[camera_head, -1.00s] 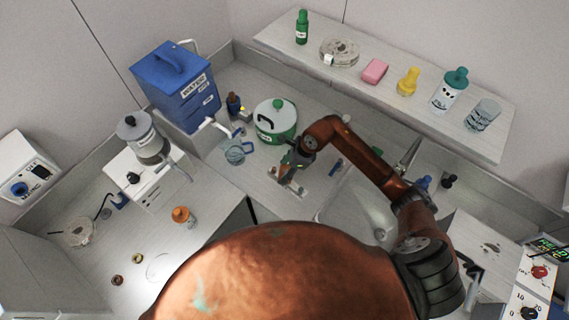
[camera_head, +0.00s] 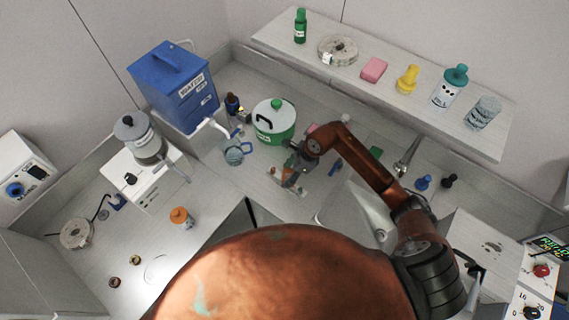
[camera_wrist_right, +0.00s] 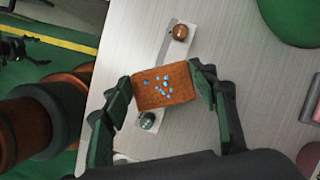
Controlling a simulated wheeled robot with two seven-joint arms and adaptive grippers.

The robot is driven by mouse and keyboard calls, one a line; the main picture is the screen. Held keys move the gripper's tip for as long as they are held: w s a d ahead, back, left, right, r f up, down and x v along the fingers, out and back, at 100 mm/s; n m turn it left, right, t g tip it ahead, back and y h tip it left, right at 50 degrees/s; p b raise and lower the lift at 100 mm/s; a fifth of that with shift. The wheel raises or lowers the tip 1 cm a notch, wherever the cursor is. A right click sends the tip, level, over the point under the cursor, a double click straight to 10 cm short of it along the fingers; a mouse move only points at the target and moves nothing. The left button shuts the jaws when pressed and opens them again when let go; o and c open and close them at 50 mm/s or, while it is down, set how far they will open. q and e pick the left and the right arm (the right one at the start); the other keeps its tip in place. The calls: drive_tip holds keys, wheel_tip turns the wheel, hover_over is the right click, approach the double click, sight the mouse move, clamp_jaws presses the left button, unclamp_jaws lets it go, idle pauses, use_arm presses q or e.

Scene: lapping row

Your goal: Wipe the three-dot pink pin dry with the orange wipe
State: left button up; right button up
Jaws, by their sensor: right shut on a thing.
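My right gripper (camera_wrist_right: 160,76) is shut on an orange-brown block with light blue specks, which looks like the orange wipe (camera_wrist_right: 165,97). In the head view my right gripper (camera_head: 289,172) is low over the counter in front of the green-and-white pot. In the right wrist view the wipe is over a pale metal strip (camera_wrist_right: 165,48) and hides its middle. A copper-brown pin (camera_wrist_right: 180,32) stands at the strip's far end and a teal pin (camera_wrist_right: 148,121) at its near end. I cannot make out a three-dot pink pin. My left gripper is not in view.
The green-and-white pot (camera_head: 274,122) stands behind the gripper, with a glass jug (camera_head: 236,154) to its left. A blue object (camera_head: 336,167) lies to the right, before the sink (camera_head: 358,210). The shelf (camera_head: 420,97) at the back holds bottles and a pink block (camera_head: 374,70).

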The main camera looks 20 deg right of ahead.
drive_tip(key=shift+s+d, duration=0.1)
drive_tip(key=shift+d, duration=0.1)
drive_tip(key=shift+a+r, duration=0.1)
drive_tip(key=shift+a, duration=0.2)
drive_tip(key=shift+w+a, duration=0.35)
drive_tip(key=shift+a, duration=0.3)
drive_tip(key=shift+d, duration=0.2)
drive_tip(key=shift+s+d+f, duration=0.1)
drive_tip(key=shift+s+d, duration=0.05)
drive_tip(key=shift+d, duration=0.25)
drive_tip(key=shift+s+d+f, duration=0.1)
drive_tip(key=shift+s+d, duration=0.05)
drive_tip(key=shift+d, duration=0.25)
drive_tip(key=shift+w+a+f, duration=0.1)
drive_tip(key=shift+w+a, duration=0.1)
drive_tip(key=shift+a, duration=0.3)
drive_tip(key=shift+w+a, duration=0.15)
drive_tip(key=shift+a, duration=0.35)
drive_tip(key=shift+r, duration=0.3)
drive_tip(key=shift+r+p, duration=0.3)
drive_tip(key=shift+r, duration=0.4)
drive_tip(key=shift+r+p, duration=1.6)
drive_tip(key=shift+r, duration=1.45)
